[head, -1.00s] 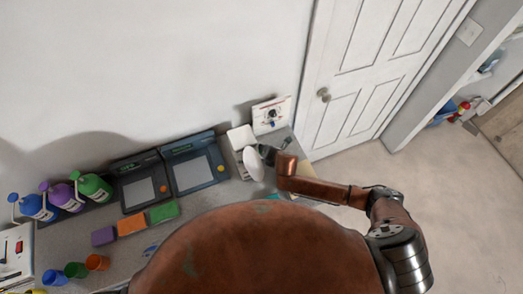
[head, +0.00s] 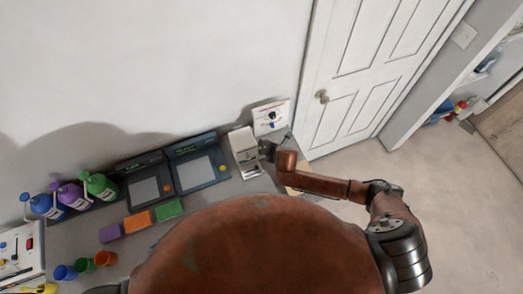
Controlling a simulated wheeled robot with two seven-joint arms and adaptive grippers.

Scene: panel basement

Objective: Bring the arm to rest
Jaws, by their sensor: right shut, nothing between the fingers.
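My right arm comes in from the right and bends back toward the bench. Its dark right gripper (head: 266,149) is small in the head view, shut and empty. It is at the right side of a pale box-shaped device (head: 242,150), near the bench's right end. I cannot tell whether the two touch. My left gripper is not in view.
On the bench (head: 215,192) stand two dark panels with grey screens (head: 196,172), coloured blocks (head: 138,221), several pump bottles (head: 70,194) and small cups (head: 84,266). A white card (head: 270,117) stands behind the device. A white door (head: 365,60) and open floor (head: 450,200) are to the right.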

